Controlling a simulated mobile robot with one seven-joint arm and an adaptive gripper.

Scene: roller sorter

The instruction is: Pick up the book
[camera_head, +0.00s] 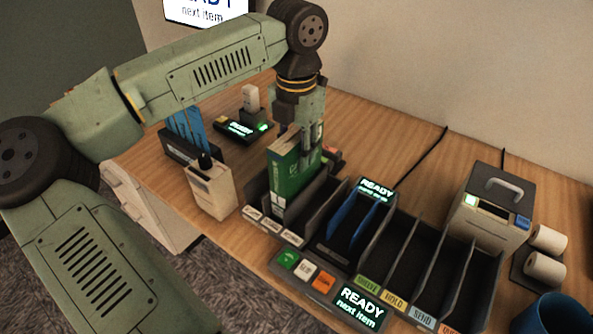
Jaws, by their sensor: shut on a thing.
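A green book (287,173) with pale page edges stands upright at the left end of the dark slotted sorter (412,225). My gripper (308,148) comes down from above and is shut on the book near its upper right edge. The fingers partly cover the book's far side. The lower part of the book is among the left slots, and I cannot tell whether its bottom edge touches the slot floor.
A beige box (210,191) and a holder with blue items (183,137) stand left of the sorter. A grey-beige handled device (490,210) and paper rolls (546,255) are at right. A blue cup (552,314) is at lower right. Bare wooden table lies behind the sorter.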

